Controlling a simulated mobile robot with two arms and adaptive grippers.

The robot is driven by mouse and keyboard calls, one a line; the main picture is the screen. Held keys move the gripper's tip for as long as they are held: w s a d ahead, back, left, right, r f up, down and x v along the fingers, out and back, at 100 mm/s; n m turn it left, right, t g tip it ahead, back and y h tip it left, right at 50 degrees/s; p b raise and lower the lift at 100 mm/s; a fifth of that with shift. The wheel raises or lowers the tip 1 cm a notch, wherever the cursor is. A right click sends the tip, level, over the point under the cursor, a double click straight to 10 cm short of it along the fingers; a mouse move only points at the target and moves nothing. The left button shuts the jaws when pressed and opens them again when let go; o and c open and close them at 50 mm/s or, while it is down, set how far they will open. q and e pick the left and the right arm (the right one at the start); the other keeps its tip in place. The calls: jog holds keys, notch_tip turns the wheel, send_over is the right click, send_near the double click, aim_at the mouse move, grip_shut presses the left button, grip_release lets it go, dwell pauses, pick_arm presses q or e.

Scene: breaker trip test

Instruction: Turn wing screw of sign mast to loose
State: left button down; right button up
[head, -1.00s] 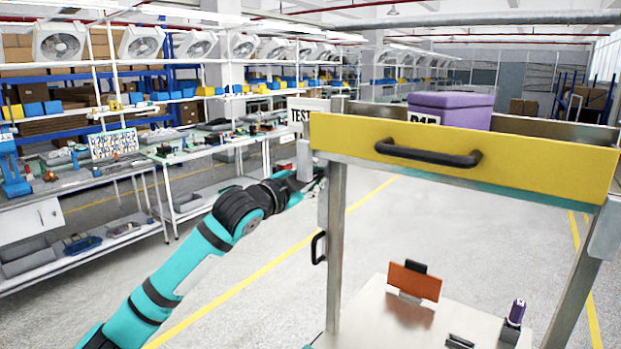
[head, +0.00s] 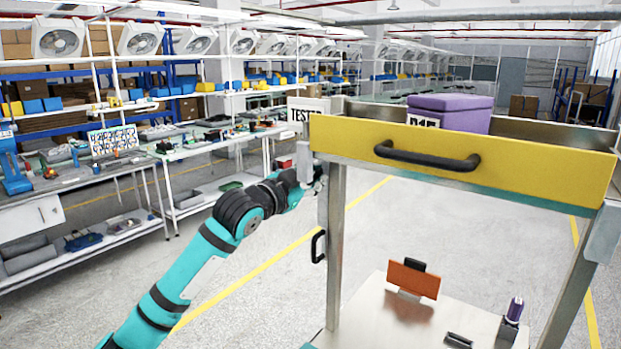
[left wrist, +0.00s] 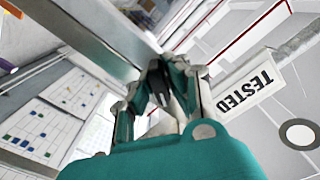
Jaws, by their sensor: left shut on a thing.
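The white sign (head: 303,112) of the mast, lettered "TESTED", stands at the left corner of the cart in the head view. It also shows at the right of the left wrist view (left wrist: 250,93). My left gripper (head: 314,180) is at the cart's left post, below the sign, largely hidden in the head view. In the left wrist view its fingers (left wrist: 160,84) are closed around a small dark piece, the wing screw (left wrist: 157,93), mostly covered by the fingers. The screw's angle cannot be read. My right gripper is not in view.
The cart has a yellow drawer front (head: 550,170) with a black handle (head: 428,155). A purple box (head: 455,112) sits on top. An orange plate (head: 414,279) and a purple-topped item (head: 514,310) stand on the lower shelf (head: 375,320). Open floor lies left of the cart.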

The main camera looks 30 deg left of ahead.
pick_arm(q)
jog(key=shift+f+n+p, duration=0.1)
jog(key=shift+n+p, duration=0.3)
jog(key=shift+n, duration=0.5)
jog(key=shift+n+p, duration=0.45)
jog(key=shift+n, duration=0.65)
jog(key=shift+d, duration=0.1)
jog(key=c, duration=1.3)
grip_release()
jog(key=shift+o, duration=0.2)
